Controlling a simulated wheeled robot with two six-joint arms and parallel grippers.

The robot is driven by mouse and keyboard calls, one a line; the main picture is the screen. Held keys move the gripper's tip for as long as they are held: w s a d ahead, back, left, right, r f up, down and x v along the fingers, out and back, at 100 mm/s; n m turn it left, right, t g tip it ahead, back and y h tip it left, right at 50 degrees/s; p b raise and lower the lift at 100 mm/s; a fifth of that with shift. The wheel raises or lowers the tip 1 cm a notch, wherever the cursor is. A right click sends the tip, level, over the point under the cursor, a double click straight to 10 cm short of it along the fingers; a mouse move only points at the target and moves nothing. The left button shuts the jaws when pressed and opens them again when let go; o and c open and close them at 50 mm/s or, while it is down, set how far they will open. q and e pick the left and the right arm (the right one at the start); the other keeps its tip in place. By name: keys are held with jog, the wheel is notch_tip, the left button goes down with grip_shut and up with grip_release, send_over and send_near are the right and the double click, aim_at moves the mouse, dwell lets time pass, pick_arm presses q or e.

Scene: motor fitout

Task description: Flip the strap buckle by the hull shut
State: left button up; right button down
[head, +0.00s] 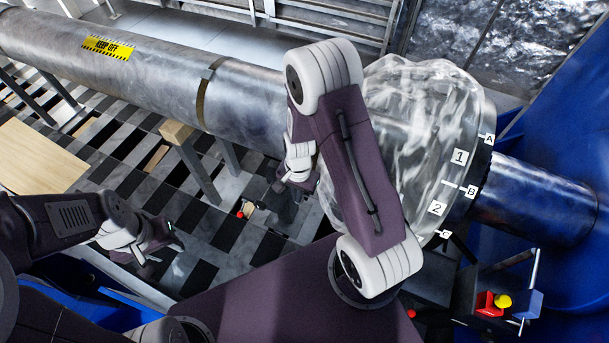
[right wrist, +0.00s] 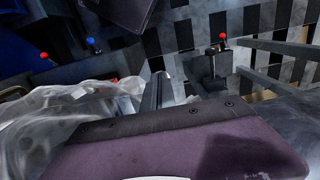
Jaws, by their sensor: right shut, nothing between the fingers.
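I cannot clearly make out the strap buckle in either view. A small lever with a red ball knob (head: 240,214) stands low beneath the long grey cylinder; a red-knobbed lever on a dark post (right wrist: 216,58) shows in the right wrist view. My right gripper (head: 303,184) is shut and empty, pointing down beside the cylinder and the plastic-wrapped end (head: 415,130). Its fingers (right wrist: 158,90) show in the right wrist view, apart from the red-knobbed post. My left gripper (head: 163,250) hangs at lower left with its fingers apart, holding nothing visible.
The long grey cylinder (head: 110,55) rests on supports, with a dark band (head: 204,95) around it. Labels 1, 2, A, B and C mark the rim beside the wrap. A large blue body (head: 570,150) stands right. A panel with red, yellow and blue parts (head: 492,302) is lower right.

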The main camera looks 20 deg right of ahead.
pick_arm(q)
jog(key=shift+s+a+f+b, duration=0.1)
jog(key=shift+s+f+b, duration=0.05)
jog(key=shift+f+b, duration=0.8)
pick_arm(e)
jog(key=shift+s+a+f, duration=0.15)
jog(key=shift+f, duration=0.65)
jog(key=shift+s+a+f, duration=0.1)
jog(key=shift+s+f, duration=0.05)
jog(key=shift+f, duration=0.65)
pick_arm(q)
jog(key=shift+f, duration=0.1)
pick_arm(e)
jog(key=shift+f, duration=0.1)
